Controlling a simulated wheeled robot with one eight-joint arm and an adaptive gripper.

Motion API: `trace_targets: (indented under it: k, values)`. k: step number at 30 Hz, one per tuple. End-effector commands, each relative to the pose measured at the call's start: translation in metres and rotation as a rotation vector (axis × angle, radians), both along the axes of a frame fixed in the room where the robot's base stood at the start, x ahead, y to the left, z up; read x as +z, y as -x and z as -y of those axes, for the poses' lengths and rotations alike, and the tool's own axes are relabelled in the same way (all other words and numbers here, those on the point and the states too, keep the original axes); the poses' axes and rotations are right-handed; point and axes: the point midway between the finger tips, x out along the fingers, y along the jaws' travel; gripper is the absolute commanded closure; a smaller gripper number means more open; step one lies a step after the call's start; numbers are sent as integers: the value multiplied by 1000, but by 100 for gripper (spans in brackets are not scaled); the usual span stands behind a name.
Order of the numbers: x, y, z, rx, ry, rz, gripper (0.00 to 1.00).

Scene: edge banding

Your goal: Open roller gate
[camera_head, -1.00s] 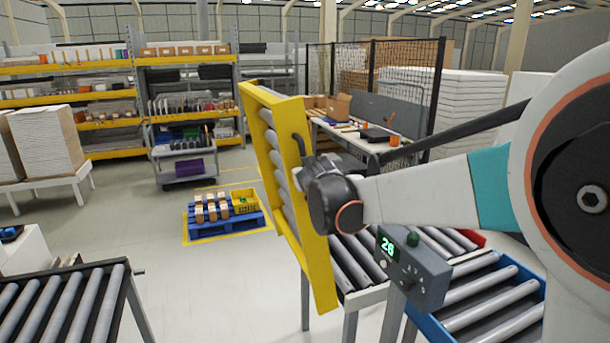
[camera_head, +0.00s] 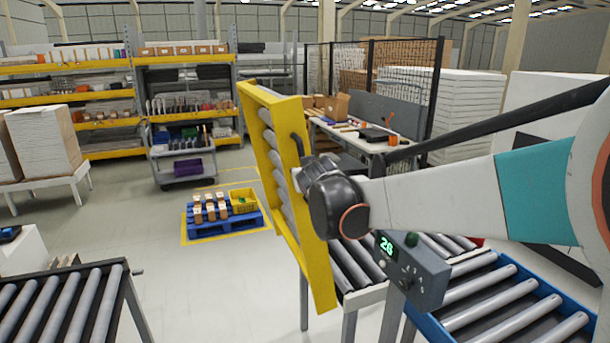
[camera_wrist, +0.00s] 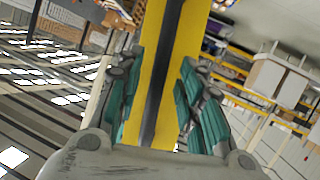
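The roller gate (camera_head: 318,270) is a yellow frame with grey rollers, raised steeply and leaning at the left end of the roller conveyor (camera_head: 350,268). A dark handle (camera_head: 298,146) stands on its right-hand side. My gripper (camera_head: 303,178) is at this handle, its fingers mostly hidden behind my wrist in the head view. In the wrist view, the teal-padded fingers of my gripper (camera_wrist: 160,105) are spread on either side of the black handle (camera_wrist: 160,65), with the yellow frame behind it. Gaps show between pads and handle, so the gripper looks open around it.
A separate roller table (camera_head: 125,290) is at lower left, with open floor between. A blue pallet (camera_head: 224,226) with small boxes lies beyond. A workbench (camera_head: 345,135) stands behind the gate.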

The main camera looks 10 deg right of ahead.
Motion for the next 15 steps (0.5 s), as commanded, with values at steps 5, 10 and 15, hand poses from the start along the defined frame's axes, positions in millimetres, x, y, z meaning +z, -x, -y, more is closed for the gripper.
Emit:
trace_targets:
  k: [5, 10, 15]
  values:
    - [11, 33, -1, 1, 1, 0, 65]
    - [21, 60, -3, 3, 1, -1, 65]
    - [27, 78, -3, 2, 0, 0, 65]
